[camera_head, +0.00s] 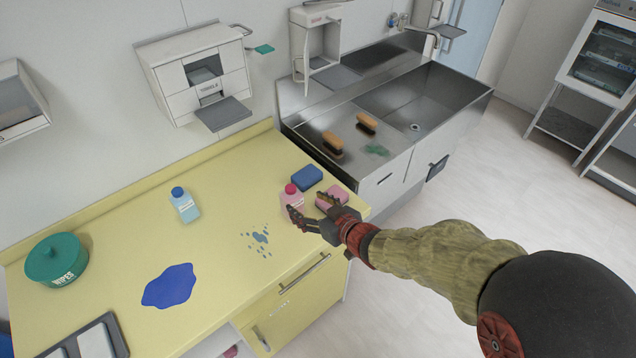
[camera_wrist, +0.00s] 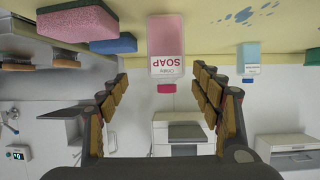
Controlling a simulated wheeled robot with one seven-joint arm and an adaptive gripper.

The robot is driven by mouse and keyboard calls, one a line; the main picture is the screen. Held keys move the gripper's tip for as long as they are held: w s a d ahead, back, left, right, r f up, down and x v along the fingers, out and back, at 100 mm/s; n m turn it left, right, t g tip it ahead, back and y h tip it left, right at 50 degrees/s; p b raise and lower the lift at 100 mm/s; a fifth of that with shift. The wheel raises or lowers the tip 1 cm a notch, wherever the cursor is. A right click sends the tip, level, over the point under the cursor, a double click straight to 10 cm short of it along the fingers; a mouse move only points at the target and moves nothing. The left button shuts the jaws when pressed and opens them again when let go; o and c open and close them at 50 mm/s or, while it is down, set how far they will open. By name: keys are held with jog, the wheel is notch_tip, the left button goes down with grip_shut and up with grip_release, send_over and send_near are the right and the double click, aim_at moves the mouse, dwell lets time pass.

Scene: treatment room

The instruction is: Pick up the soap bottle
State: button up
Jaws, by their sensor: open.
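The soap bottle (camera_head: 291,199) is pink with a red cap and stands upright on the yellow counter near its right end. In the wrist view, which is upside down, the soap bottle (camera_wrist: 167,40) shows its SOAP label and lies between the lines of my fingers, just past the tips. My gripper (camera_head: 308,207) is open, reaching in from the right close to the bottle. In the wrist view my gripper (camera_wrist: 160,76) has its two fingers spread with nothing held. Whether a finger touches the bottle I cannot tell.
A blue sponge (camera_head: 306,177) and a pink sponge (camera_head: 333,192) lie close by. A blue-capped bottle (camera_head: 185,206), a teal wipes tub (camera_head: 56,260) and a blue puddle (camera_head: 169,286) are farther left. A steel sink (camera_head: 432,100) adjoins the counter.

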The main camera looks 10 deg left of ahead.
aim_at(297, 203)
jog(key=shift+s+b+x, duration=0.2)
jog(key=shift+b+x, duration=0.2)
jog(key=shift+x, duration=0.8)
jog(key=b+x, duration=0.1)
jog(key=x, duration=0.1)
jog(key=b+x, duration=0.1)
jog(key=x, duration=0.2)
jog(key=shift+s+a+f, duration=0.25)
jog(key=shift+w+a, duration=0.2)
jog(key=shift+c, duration=1.3)
jog(key=c, duration=1.2)
jog(key=shift+r, duration=0.1)
jog(key=shift+c, duration=0.8)
